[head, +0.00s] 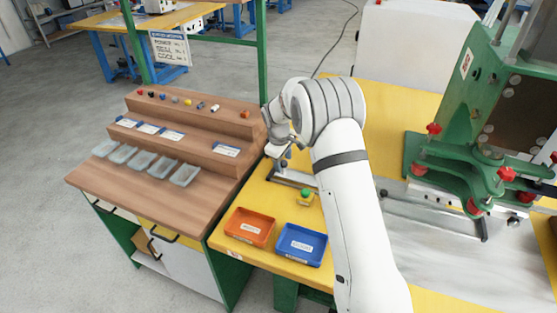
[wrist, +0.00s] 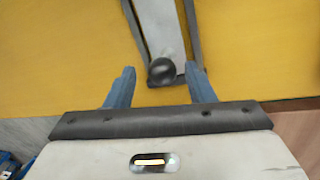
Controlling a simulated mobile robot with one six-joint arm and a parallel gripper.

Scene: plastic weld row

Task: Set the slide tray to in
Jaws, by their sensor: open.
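The slide tray (wrist: 153,28) shows in the wrist view as a pale grey strip between dark rails, with a round black knob (wrist: 162,71) at its near end. In the head view its rail frame (head: 430,212) runs along the yellow table toward the green machine; my arm hides the middle. My gripper (wrist: 160,78) is open, with one blue-grey finger on each side of the knob and a gap to both. I cannot tell whether the fingertips are level with it. In the head view my gripper (head: 284,158) is over the frame's left end.
A green machine (head: 475,165) with red knobs stands at right. An orange tray (head: 250,227), a blue tray (head: 302,244) and a green button (head: 306,194) are on the yellow table near my arm. A stepped wooden bench (head: 180,130) with several grey bins stands at left.

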